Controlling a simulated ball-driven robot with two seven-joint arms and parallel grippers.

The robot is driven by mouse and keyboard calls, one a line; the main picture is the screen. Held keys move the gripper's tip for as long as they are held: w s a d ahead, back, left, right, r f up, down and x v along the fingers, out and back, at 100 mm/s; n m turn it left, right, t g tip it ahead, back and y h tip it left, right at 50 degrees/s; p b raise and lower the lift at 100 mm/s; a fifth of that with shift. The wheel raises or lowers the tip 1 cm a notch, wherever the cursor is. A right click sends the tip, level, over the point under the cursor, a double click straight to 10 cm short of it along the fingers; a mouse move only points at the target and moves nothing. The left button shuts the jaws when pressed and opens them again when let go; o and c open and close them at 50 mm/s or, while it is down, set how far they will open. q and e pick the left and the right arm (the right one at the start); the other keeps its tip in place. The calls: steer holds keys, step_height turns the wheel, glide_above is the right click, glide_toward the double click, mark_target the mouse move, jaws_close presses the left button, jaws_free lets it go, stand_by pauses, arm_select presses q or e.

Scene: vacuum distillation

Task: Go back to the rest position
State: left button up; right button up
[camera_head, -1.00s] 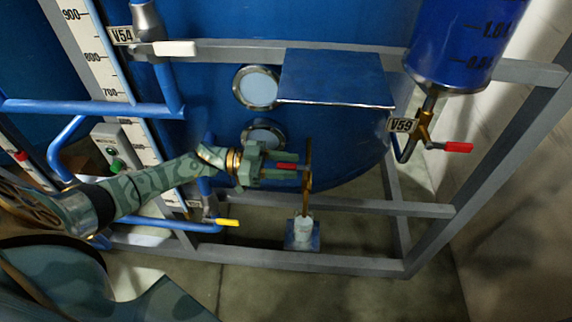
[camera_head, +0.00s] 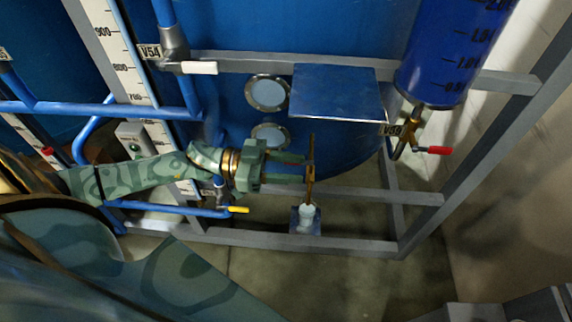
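My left gripper (camera_head: 306,170) reaches in from the left on a green camouflage arm, in front of the blue vessel. Its two fingers stand apart, with a gap and nothing visible between them. The fingertips overlap a thin upright brown part (camera_head: 310,190); I cannot tell whether they touch it. Below it a small white piece (camera_head: 306,214) sits on a blue stand (camera_head: 296,228). My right gripper is not in view.
A grey frame (camera_head: 330,242) surrounds the large blue vessel (camera_head: 230,40). A flat blue plate (camera_head: 338,92) juts out above my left gripper. A blue cylinder (camera_head: 450,60) hangs at right, with a red-handled valve (camera_head: 438,150) below. A yellow-handled valve (camera_head: 238,209) is beneath my arm.

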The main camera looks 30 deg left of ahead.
arm_select(q)
steer(key=shift+s+d+r, duration=0.25)
steer(key=shift+s+d, duration=0.05)
steer(key=shift+s, duration=0.2)
steer(key=shift+s+d+r, duration=0.2)
steer(key=shift+s+d, duration=0.05)
steer(key=shift+s, duration=0.25)
steer(key=s+a+f+n+t+y, duration=0.1)
steer(key=a+f+n+y, duration=0.25)
steer(key=f, duration=0.55)
steer(key=a+f+n+t+y, duration=0.15)
steer(key=a+f+y, duration=0.3)
steer(key=f, duration=0.55)
steer(key=s+a+f+n+t+y, duration=0.1)
steer(key=a+f+n+y, duration=0.25)
steer(key=f, duration=0.55)
steer(key=s+f+g+y, duration=0.4)
steer(key=s+f+g, duration=0.2)
steer(key=s+f, duration=1)
steer(key=s+d+f+g, duration=0.2)
steer(key=s+d, duration=0.1)
steer(key=s, duration=0.6)
steer(key=s+d+f+g, duration=0.1)
steer(key=s+d+g, duration=0.2)
steer(key=s, duration=0.7)
steer(key=shift+d+f, duration=0.35)
steer(key=shift+d, duration=0.2)
